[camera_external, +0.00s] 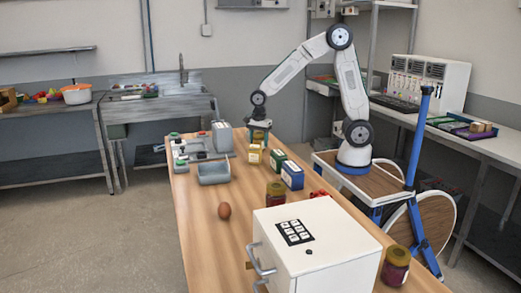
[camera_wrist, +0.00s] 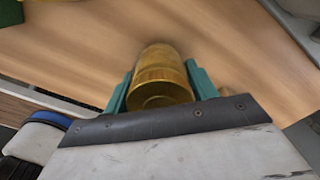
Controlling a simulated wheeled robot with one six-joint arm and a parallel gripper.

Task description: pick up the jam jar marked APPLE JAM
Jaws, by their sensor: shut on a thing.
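My gripper (camera_external: 259,125) is at the far end of the wooden table. In the wrist view its two teal fingers (camera_wrist: 158,82) are shut on a jar with a gold lid (camera_wrist: 162,88), one finger on each side. The held jar (camera_external: 259,138) is partly hidden in the external view, and I cannot read its label or tell whether it touches the table. Another jar, dark with a gold lid (camera_external: 276,193), stands mid-table. A dark red jar (camera_external: 396,267) stands at the near right corner. No jar's label is readable.
A yellowish container (camera_external: 254,155) stands just in front of the held jar. A green box (camera_external: 277,160) and a blue box (camera_external: 292,176) are to its right. A grey bin (camera_external: 213,173), an egg (camera_external: 224,211) and a white cabinet (camera_external: 318,250) are also on the table.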

